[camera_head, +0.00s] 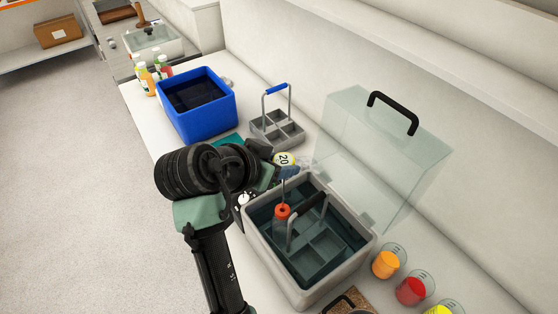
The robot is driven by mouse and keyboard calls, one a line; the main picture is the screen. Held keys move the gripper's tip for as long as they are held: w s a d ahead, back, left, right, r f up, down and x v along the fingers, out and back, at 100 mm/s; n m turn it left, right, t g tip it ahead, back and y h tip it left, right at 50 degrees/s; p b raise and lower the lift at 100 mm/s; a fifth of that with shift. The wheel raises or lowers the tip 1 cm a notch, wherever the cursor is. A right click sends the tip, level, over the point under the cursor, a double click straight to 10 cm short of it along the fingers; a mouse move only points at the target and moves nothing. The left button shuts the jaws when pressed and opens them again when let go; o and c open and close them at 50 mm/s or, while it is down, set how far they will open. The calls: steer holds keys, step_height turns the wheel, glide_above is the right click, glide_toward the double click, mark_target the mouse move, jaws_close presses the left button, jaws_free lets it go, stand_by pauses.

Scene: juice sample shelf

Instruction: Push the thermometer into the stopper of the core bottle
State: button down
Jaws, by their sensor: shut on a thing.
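The thermometer has a round pale dial marked 20 (284,159) and a thin stem pointing down. My gripper (287,172) is shut on it just below the dial. The core bottle (281,226) has an orange-red stopper (283,210) and stands in the open grey box (264,262). The stem runs down to the stopper, below my gripper. I cannot tell whether its tip is above the stopper or in it. My gripper partly hides the thermometer's upper part.
The box's clear lid (385,150) stands open behind it, and a black carrier handle (312,211) rises inside. A grey divided carrier (277,133) and a blue crate (208,124) stand further back. Orange (386,264) and red (410,291) juice cups stand at right.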

mark_target(283, 186)
steer(key=shift+f+b, duration=4.2)
steer(key=shift+f, duration=2.7)
stand_by(0.5)
